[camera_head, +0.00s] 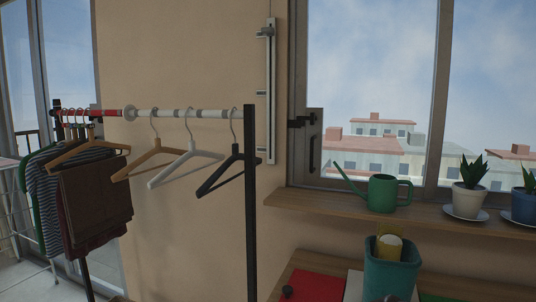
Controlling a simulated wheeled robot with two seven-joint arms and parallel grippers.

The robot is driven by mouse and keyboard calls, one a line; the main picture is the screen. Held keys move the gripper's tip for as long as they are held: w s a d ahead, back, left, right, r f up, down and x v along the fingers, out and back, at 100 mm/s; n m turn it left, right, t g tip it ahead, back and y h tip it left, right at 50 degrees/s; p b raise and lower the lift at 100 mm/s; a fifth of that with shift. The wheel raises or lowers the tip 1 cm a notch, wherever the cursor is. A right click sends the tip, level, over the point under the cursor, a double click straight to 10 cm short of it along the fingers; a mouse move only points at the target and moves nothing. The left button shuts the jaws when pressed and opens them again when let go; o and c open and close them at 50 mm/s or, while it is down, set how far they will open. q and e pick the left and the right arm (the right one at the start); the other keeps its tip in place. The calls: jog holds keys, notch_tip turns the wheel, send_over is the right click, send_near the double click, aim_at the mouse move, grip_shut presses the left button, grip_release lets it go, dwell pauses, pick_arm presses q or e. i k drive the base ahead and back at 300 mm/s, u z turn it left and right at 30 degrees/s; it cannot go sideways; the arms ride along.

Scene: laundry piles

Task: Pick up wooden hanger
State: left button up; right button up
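A bare wooden hanger (153,157) hangs by its metal hook from the rail (165,112) of the clothes rack, in the middle part of the view. A white hanger (186,162) hangs just to its right, and a dark hanger (229,167) hangs further right near the black post. Another wooden hanger (84,150) at the left carries dark brown trousers (95,203). Neither of my grippers is in view.
Striped and green clothes (42,190) hang at the rack's left end. The black rack post (250,200) stands right of the hangers. A windowsill (330,205) bears a green watering can (382,192) and potted plants (467,190). A teal bin (391,270) stands below on a wooden surface.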

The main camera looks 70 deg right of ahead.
aim_at(118, 176)
jog(key=z, duration=2.1)
jog(key=i, duration=0.1)
jog(key=u, duration=0.8)
jog(key=k, duration=0.65)
jog(key=u, duration=2.4)
jog(key=i, duration=0.25)
jog(key=z, duration=1.3)
jog(key=i, duration=2.15)
jog(key=z, duration=1.8)
jog(key=i, duration=1)
jog(key=u, duration=0.4)
jog(key=k, duration=0.45)
